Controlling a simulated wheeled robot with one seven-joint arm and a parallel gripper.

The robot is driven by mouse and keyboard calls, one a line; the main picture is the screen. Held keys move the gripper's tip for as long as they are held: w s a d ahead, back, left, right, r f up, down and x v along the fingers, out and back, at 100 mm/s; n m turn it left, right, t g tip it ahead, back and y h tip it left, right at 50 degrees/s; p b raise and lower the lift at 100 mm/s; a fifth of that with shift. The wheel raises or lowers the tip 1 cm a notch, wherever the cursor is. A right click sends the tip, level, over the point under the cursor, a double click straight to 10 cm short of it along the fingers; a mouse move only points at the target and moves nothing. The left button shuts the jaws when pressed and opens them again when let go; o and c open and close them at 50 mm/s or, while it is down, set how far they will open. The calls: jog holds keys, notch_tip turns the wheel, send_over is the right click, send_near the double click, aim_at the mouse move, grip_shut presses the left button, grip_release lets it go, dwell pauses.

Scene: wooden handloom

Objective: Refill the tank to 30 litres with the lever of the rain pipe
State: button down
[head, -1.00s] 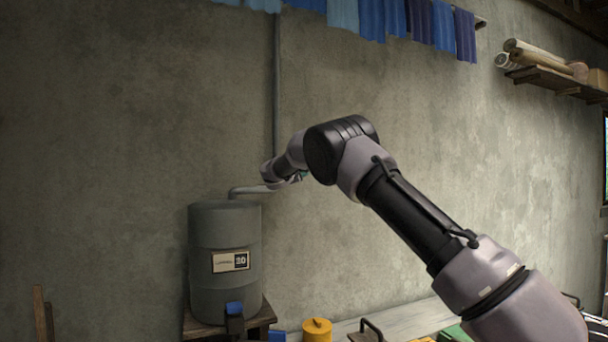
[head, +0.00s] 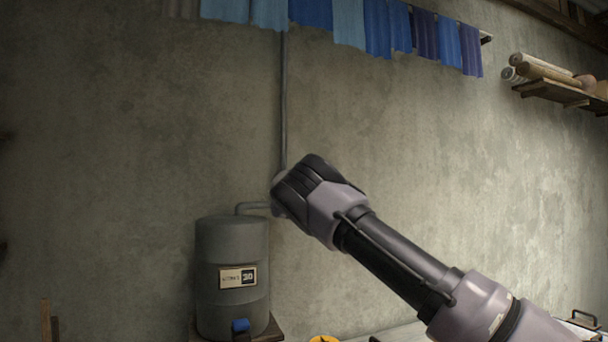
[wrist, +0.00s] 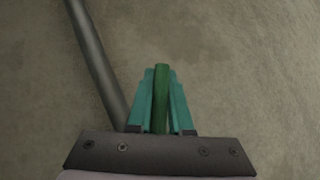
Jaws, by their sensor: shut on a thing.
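The grey tank (head: 232,296) stands at the lower left in the head view, and its label (head: 238,277) reads 30. The rain pipe (head: 284,105) runs down the wall and bends into the tank's top. In the wrist view the pipe (wrist: 95,60) slants past on the left. My gripper (wrist: 161,75) has its teal fingers shut on a green bar, the lever (wrist: 161,95), which points up in that view. In the head view my own arm hides the gripper and the lever.
Blue cloths (head: 345,22) hang from a rod above. A shelf (head: 565,93) with rolls is at the upper right. A blue tap (head: 240,326) sits low on the tank. The wall around the pipe is bare.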

jog(key=shift+s+a+r+n+t+y, duration=0.15)
jog(key=shift+a+n+t+y, duration=0.2)
jog(key=shift+n, duration=0.25)
jog(key=shift+s+a+r+n+t+y, duration=0.1)
jog(key=shift+a+n+t+y, duration=0.1)
jog(key=shift+n+y, duration=0.35)
jog(key=c, duration=0.8)
grip_release()
jog(key=shift+c, duration=0.2)
jog(key=v, duration=1)
jog(key=shift+s+f, duration=0.2)
jog(key=shift+s, duration=0.15)
